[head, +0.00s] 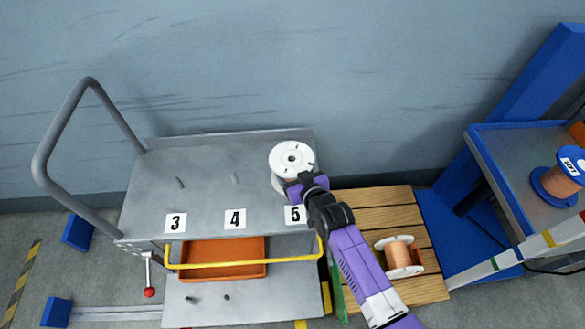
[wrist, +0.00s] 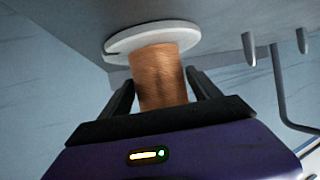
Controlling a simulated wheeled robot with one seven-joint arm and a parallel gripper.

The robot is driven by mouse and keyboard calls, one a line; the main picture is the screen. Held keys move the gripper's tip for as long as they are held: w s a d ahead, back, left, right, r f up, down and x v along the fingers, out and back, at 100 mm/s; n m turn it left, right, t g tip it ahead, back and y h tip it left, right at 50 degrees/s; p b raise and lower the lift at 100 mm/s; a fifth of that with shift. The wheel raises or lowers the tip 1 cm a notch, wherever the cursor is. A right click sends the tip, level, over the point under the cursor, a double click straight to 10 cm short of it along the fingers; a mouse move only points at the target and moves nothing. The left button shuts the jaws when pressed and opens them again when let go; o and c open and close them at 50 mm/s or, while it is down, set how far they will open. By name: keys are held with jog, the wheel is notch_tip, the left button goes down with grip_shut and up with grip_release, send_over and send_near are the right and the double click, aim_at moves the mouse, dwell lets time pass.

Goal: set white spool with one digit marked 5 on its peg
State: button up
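The white spool (head: 291,158) is at the right end of the grey cart top, behind the label 5 (head: 295,214). Its copper-wound core (wrist: 158,75) shows in the wrist view, with a white flange (wrist: 150,38) close to the grey panel. My gripper (head: 298,187) is at the near side of the spool, with its dark fingers (wrist: 160,88) on both sides of the core, seemingly shut on it. The peg behind label 5 is hidden by the spool, so I cannot tell whether the spool is around it. No number on the spool is readable.
Bare pegs stand behind label 3 (head: 175,222) and label 4 (head: 235,218). A yellow rail (head: 240,263) and an orange bin (head: 223,258) are below. Another copper spool (head: 398,256) lies on the wooden pallet (head: 375,205). A blue spool (head: 562,177) stands on the right-hand table.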

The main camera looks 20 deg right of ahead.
jog(key=shift+o, duration=0.9)
jog(key=shift+r, duration=0.1)
jog(key=shift+p+v, duration=0.5)
jog(key=shift+v, duration=3.4)
jog(key=s+f+p+v, duration=0.1)
jog(key=f+v, duration=0.1)
jog(key=v, duration=0.8)
jog(key=s+a+f+v, duration=0.1)
jog(key=f+v, duration=0.1)
jog(key=v, duration=0.9)
jog(key=s+r+t, duration=0.1)
jog(key=s+r, duration=1.3)
jog(key=r, duration=0.2)
jog(key=shift+s+t+p, duration=0.3)
jog(key=shift+s+p, duration=0.1)
